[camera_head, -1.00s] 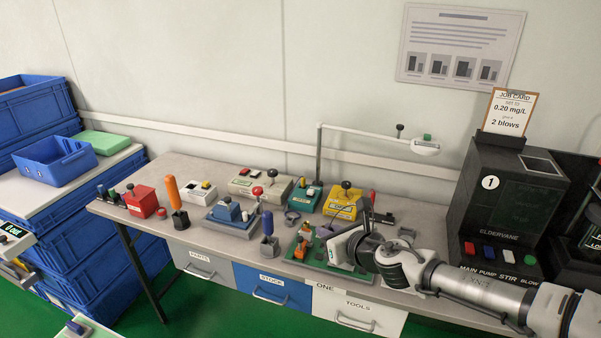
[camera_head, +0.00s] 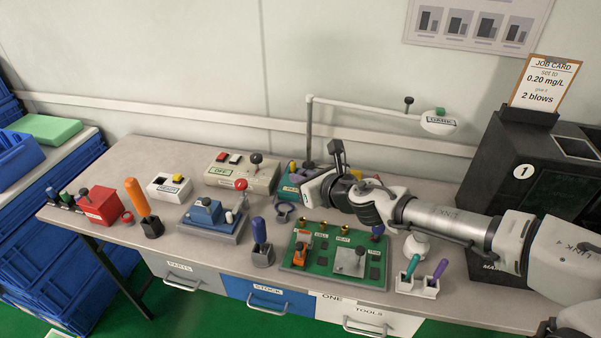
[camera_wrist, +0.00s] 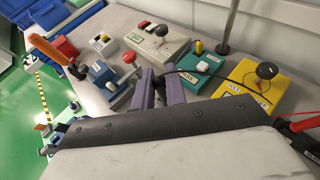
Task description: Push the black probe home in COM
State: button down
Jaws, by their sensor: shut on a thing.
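My gripper (camera_wrist: 160,80) has two purple-grey fingers in the wrist view. What sits between them is small and mostly hidden. A thin black cable (camera_wrist: 210,77) runs from beside the fingertips toward the right, so the held thing looks like the black probe. In the head view, my gripper's pale body hangs over the back of the bench near the teal box (camera_head: 287,190). A red probe or lead (camera_wrist: 302,124) shows at the right edge of the wrist view, beside a dark device (camera_wrist: 311,151) that is mostly cut off. I cannot make out a COM socket.
A yellow box with a black knob (camera_wrist: 266,71) stands right of the fingers. A grey OFF box (camera_head: 242,172), blue box (camera_head: 208,212) and green board (camera_head: 330,255) share the bench. The bench front has little free room.

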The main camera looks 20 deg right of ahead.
jog(key=shift+s+f+b, duration=0.15)
jog(key=shift+b, duration=0.15)
jog(key=shift+f+b, duration=1.8)
jog(key=shift+f, duration=0.35)
jog(key=shift+f+b, duration=1.3)
jog(key=shift+f, duration=0.05)
jog(key=c, duration=1.3)
grip_release()
jog(key=shift+c, duration=0.2)
jog(key=shift+r, duration=0.1)
